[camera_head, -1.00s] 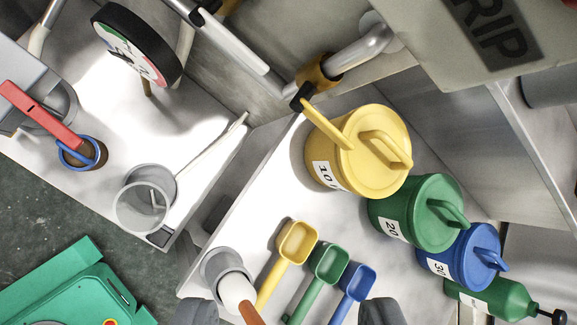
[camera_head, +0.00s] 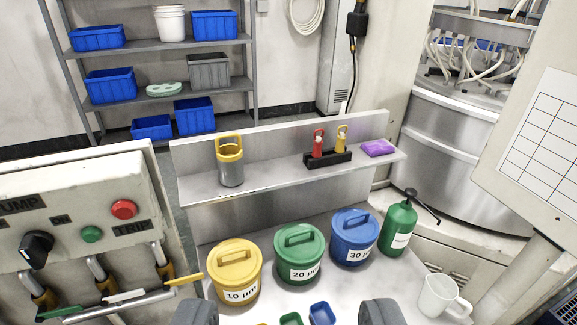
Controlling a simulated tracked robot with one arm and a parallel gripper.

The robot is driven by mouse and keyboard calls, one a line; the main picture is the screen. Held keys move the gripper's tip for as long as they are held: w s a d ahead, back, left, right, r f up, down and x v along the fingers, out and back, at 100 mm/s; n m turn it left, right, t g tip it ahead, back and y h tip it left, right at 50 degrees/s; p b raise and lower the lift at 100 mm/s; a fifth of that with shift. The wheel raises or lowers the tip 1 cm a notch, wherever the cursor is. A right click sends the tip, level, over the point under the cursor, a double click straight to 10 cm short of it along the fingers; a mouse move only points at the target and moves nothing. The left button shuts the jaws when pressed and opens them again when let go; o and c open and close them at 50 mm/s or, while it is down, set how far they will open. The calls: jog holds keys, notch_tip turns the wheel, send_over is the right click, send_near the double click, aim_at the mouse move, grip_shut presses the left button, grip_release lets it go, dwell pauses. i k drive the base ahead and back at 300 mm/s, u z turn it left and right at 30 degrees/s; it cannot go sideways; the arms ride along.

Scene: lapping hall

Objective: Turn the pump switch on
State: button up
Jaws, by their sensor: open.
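A beige control panel (camera_head: 150,170) stands at the left edge, with a partly cut-off label ending in "UMP". The black rotary knob (camera_head: 36,248) on it is the likely pump switch; its pointer setting is hard to read. A green button (camera_head: 91,234) and a red button (camera_head: 124,209) sit to its right, near a "TRIP" label. My gripper (camera_head: 288,312) is open and empty at the bottom, its two grey fingers wide apart. It is well to the right of the knob and touches nothing that I can see.
Yellow (camera_head: 235,272), green (camera_head: 298,255) and blue (camera_head: 355,238) lidded tubs stand on the bench before me. A green bottle (camera_head: 398,228) and a white mug (camera_head: 442,298) are right of them.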

aim_at(35, 246)
jog(key=u, duration=0.9)
jog(key=k, duration=0.8)
jog(key=u, duration=0.35)
jog(key=i, duration=0.45)
